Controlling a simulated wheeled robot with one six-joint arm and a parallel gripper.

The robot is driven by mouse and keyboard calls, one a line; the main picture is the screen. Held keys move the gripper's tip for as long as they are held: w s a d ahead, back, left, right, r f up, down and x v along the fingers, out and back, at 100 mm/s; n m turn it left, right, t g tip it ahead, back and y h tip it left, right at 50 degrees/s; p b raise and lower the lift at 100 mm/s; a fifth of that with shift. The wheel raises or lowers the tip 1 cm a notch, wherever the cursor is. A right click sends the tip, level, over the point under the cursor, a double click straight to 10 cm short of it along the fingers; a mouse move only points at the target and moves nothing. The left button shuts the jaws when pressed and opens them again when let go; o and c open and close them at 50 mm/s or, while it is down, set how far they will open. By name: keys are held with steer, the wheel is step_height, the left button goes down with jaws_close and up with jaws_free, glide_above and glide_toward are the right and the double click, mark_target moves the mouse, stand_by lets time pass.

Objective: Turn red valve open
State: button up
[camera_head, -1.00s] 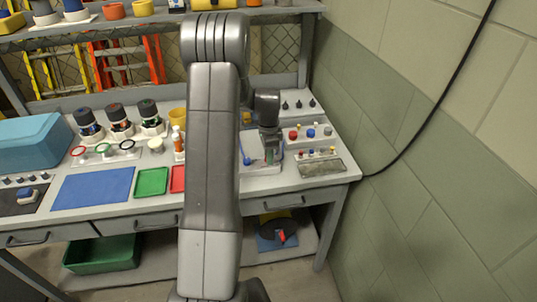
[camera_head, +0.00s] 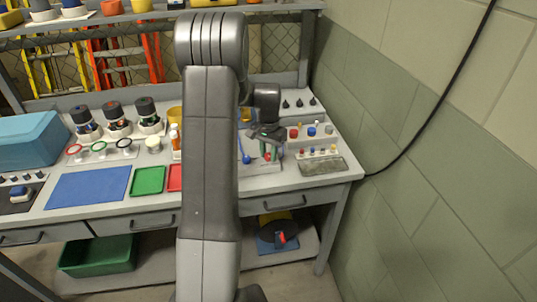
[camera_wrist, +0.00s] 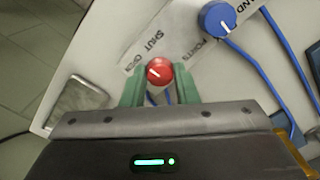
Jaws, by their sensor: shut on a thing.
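The red valve (camera_wrist: 160,72) is a round knob with a white pointer line, on a pale panel (camera_wrist: 203,75) on the bench. Its pointer slants from upper left to lower right in the wrist view. My gripper (camera_wrist: 160,88) is shut on it, with one green finger on each side. In the head view the red valve (camera_head: 267,157) shows small below my gripper (camera_head: 270,150). My arm covers part of the panel there.
A blue knob (camera_wrist: 217,18) with blue tubes sits close to the right of the red valve. Small colored knobs (camera_head: 311,131) and a grey tray (camera_head: 322,166) stand to the right. A wall with a hanging black cable (camera_head: 431,108) bounds the right side.

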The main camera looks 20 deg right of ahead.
mark_target(268, 155)
steer(key=n, duration=0.4)
steer(key=shift+n+b, duration=0.3)
steer(key=shift+b, duration=0.1)
steer(key=shift+n, duration=1.9)
steer(key=o, duration=1)
steer(key=shift+r, duration=0.1)
step_height(268, 155, up, 14)
steer(key=b, duration=0.1)
steer(key=shift+f, duration=0.25)
step_height(268, 155, down, 14)
steer(key=shift+r, duration=0.15)
